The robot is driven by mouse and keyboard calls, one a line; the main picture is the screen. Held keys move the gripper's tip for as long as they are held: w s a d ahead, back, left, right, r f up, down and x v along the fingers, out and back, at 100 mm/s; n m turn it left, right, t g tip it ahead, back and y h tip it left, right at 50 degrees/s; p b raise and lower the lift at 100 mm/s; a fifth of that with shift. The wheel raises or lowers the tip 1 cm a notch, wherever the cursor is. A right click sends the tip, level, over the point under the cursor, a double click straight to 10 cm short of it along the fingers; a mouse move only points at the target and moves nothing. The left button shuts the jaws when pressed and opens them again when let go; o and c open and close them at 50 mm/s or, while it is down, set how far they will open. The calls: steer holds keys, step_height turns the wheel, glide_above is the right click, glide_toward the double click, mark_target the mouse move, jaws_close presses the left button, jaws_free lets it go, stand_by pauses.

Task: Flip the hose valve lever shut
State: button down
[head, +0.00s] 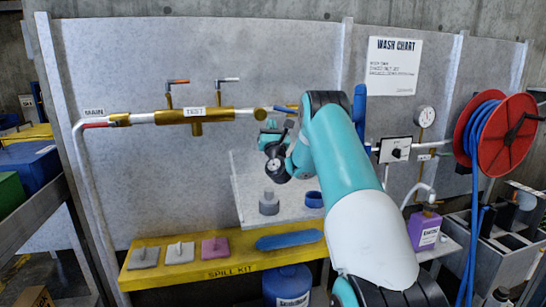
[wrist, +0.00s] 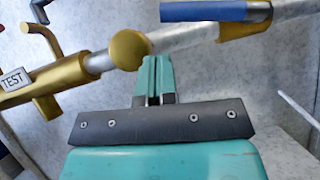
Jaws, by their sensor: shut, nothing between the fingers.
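A blue lever (wrist: 215,11) lies along the pale pipe in the wrist view, on a brass valve body (wrist: 243,27) at the upper right. Its blue end also shows in the head view (head: 286,108), just left of my arm, which hides the rest. No hose label is readable there. My gripper (wrist: 155,62) is shut and empty, its teal fingertips just below the pipe, near a round brass knob (wrist: 130,49). The fingertips are left of and below the lever; I cannot tell whether they touch the pipe. In the head view my gripper (head: 268,128) is partly hidden.
A brass TEST fitting (head: 195,114) with two upright levers is left on the pipe. A red MAIN lever (head: 99,125) is farther left. A blue upright part (head: 360,106) stands right of my arm. A yellow shelf (head: 215,270) lies below; a hose reel (head: 497,135) is right.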

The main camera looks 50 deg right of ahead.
steer(key=b+v, duration=1)
steer(key=b, duration=0.5)
steer(key=shift+w+a+f, duration=0.15)
steer(key=shift+a+f, duration=0.25)
steer(key=shift+d, duration=0.1)
steer(key=shift+s+d+f+m+g+h+p, duration=0.15)
steer(key=shift+s+d+m+g+h+p, duration=0.2)
steer(key=shift+m, duration=0.25)
steer(key=shift+s+d+f+m+g+h+p, duration=0.2)
steer(key=shift+m+g+h, duration=0.2)
steer(key=shift+m, duration=0.2)
steer(key=shift+w+r, duration=0.1)
